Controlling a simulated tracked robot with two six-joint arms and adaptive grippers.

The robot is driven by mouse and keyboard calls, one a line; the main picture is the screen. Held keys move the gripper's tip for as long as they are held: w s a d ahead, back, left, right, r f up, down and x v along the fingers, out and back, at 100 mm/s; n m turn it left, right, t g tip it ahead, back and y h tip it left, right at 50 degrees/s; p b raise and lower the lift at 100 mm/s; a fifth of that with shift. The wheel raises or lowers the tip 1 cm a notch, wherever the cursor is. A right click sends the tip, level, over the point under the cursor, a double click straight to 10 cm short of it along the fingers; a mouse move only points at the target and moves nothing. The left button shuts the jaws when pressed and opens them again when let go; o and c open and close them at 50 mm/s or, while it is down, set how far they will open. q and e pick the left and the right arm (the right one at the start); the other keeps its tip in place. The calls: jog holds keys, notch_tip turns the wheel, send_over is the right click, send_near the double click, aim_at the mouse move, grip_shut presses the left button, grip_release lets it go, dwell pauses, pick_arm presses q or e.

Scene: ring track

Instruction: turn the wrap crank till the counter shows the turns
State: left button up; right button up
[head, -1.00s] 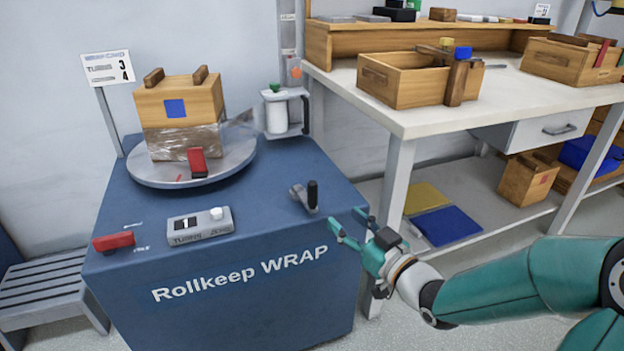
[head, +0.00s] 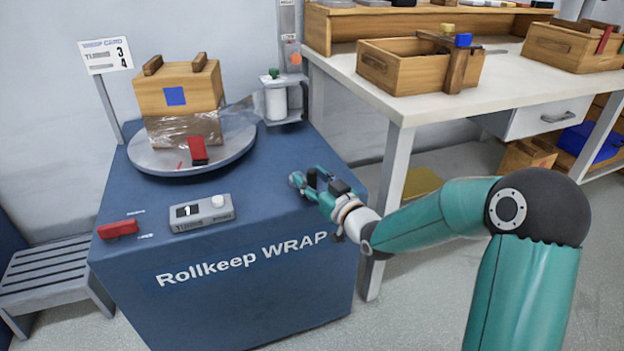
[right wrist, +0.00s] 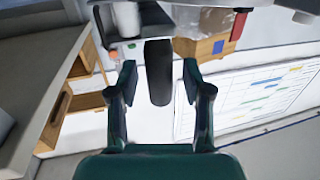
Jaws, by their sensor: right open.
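The wrap crank has a grey arm (head: 296,179) and an upright black handle (head: 312,177) on the blue wrap machine (head: 190,270). My right gripper (head: 308,184) is at the handle. In the right wrist view the black handle (right wrist: 159,72) stands between the two open fingers of the right gripper (right wrist: 159,80), with a gap on each side. The counter (head: 187,211) shows 1. The wrap card (head: 106,57) shows the figures 3 and 4 by its turns line. My left gripper is out of view.
A wooden crate (head: 180,88), wrapped in film around its lower part, sits on the grey turntable (head: 150,160). A film roll (head: 276,104) stands behind. A red lever (head: 117,229) is at the machine's front left. The white bench (head: 420,112) stands close on the right.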

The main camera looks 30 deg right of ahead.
grip_shut()
jog(key=shift+a+m+h+b, duration=0.3)
jog(key=shift+a+h+b, duration=0.1)
jog(key=shift+b, duration=0.15)
dwell(0.5)
